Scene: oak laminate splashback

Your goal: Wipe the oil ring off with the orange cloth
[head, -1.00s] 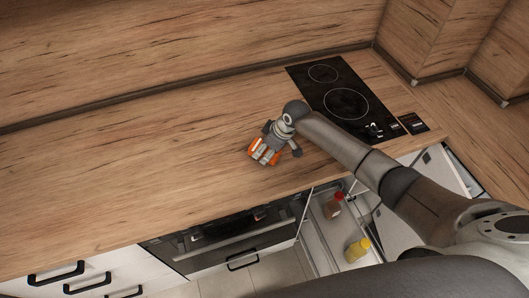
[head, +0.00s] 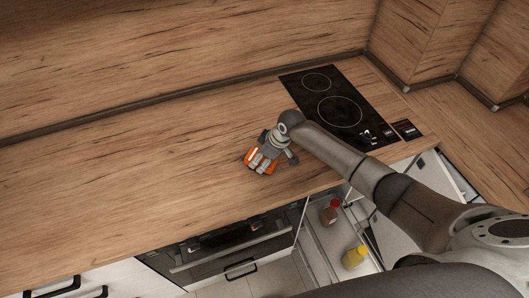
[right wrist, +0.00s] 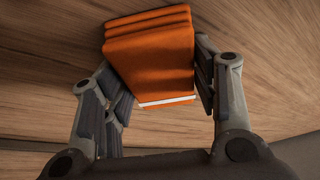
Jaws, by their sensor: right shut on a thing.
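The orange cloth (right wrist: 150,55) is folded in layers and has a pale edge. It shows between the fingers of my right gripper (right wrist: 160,95) in the right wrist view. In the head view my right gripper (head: 264,160) is shut on the cloth (head: 250,156), low over the wooden worktop (head: 130,165) to the left of the hob. I cannot tell whether the cloth touches the worktop. No oil ring can be made out in either view. My left gripper is not in view.
The black hob (head: 340,108) lies behind my right arm. Below the worktop an open drawer holds a red-capped bottle (head: 330,212) and a yellow bottle (head: 354,257). An oven (head: 230,240) is under the front edge. The worktop to the left is clear.

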